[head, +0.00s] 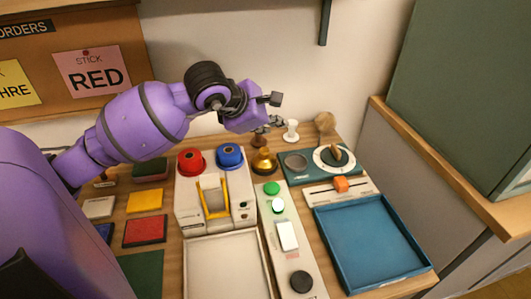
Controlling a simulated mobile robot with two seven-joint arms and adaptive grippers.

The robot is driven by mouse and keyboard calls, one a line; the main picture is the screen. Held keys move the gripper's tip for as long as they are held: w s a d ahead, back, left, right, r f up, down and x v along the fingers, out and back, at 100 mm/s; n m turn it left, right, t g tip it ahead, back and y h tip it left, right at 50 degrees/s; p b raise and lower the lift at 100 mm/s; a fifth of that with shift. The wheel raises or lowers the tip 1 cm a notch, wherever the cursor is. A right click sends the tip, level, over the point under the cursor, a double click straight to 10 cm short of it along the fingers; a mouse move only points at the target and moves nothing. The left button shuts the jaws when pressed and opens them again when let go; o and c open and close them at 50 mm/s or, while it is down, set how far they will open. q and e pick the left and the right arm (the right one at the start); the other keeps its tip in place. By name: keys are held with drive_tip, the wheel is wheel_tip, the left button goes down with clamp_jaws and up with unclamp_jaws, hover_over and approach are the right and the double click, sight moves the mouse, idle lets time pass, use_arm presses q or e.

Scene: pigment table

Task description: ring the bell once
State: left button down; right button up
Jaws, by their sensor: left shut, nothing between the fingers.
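The bell (263,163) is a small brass dome in the head view. It stands on the table behind the green button, just right of the blue-topped container. My left gripper (274,111) is above and slightly right of the bell in the picture, pointing right. It is shut and empty, and it looks apart from the bell. The bell's dome shows clearly. My right gripper is not in view.
A white machine (214,208) with red (190,161) and blue (229,155) containers stands left of the bell. A teal dial unit (298,177) is to its right. A blue tray (368,243) lies at the front right. The wall is close behind.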

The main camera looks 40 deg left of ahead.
sight(264, 152)
use_arm(q)
wheel_tip(264, 152, down, 3)
drive_tip(key=shift+b, duration=0.8)
drive_tip(key=shift+f+b, duration=0.35)
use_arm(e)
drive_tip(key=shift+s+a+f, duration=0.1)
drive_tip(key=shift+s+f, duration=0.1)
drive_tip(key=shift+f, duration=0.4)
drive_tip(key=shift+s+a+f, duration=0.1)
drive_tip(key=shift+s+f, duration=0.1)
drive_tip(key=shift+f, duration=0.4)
use_arm(q)
drive_tip(key=shift+f+b, duration=0.45)
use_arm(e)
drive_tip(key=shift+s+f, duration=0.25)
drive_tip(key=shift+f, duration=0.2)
